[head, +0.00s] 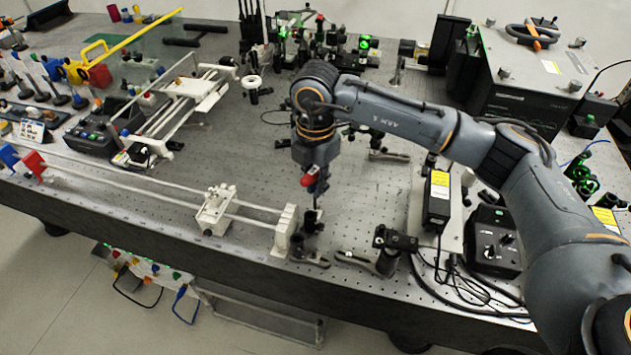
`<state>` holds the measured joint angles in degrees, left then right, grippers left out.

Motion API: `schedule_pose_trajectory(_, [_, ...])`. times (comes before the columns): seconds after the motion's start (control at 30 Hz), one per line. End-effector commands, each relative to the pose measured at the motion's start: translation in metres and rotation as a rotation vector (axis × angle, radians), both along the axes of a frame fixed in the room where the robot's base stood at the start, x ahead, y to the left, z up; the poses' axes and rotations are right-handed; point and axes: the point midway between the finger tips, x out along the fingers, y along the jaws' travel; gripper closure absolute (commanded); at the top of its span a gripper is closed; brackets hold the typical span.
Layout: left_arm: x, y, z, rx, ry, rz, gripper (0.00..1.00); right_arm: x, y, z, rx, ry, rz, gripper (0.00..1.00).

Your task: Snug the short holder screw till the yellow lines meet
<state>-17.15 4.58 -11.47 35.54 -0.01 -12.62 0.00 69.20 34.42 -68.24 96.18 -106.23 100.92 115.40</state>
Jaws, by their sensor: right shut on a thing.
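My right gripper (319,176) points down over the front part of the bench, with its arm coming in from the right. It is shut on a red-handled tool (308,180), probably a driver. The thin dark lower end reaches down to a short dark holder (313,222) near the front edge. I cannot tell whether the tip touches the holder's screw. The screw and the yellow lines are too small to make out. The holder stands upright on a dark base (310,257). My left gripper is not in view.
A white rail with a carriage (215,210) and a white end block (285,230) lies just left of the holder. A dark clamp piece (372,262) and a mount (395,240) sit to the right. A black box (437,197) and cables stand further right.

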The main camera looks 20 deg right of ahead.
Motion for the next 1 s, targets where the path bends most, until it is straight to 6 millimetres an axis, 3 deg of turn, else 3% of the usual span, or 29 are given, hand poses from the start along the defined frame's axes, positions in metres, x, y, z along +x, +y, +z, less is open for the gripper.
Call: schedule_pose_trajectory(1.0, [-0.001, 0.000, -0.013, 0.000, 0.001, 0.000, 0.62, 0.000, 0.000, -0.015, 0.000, 0.000, 0.000, 1.00])
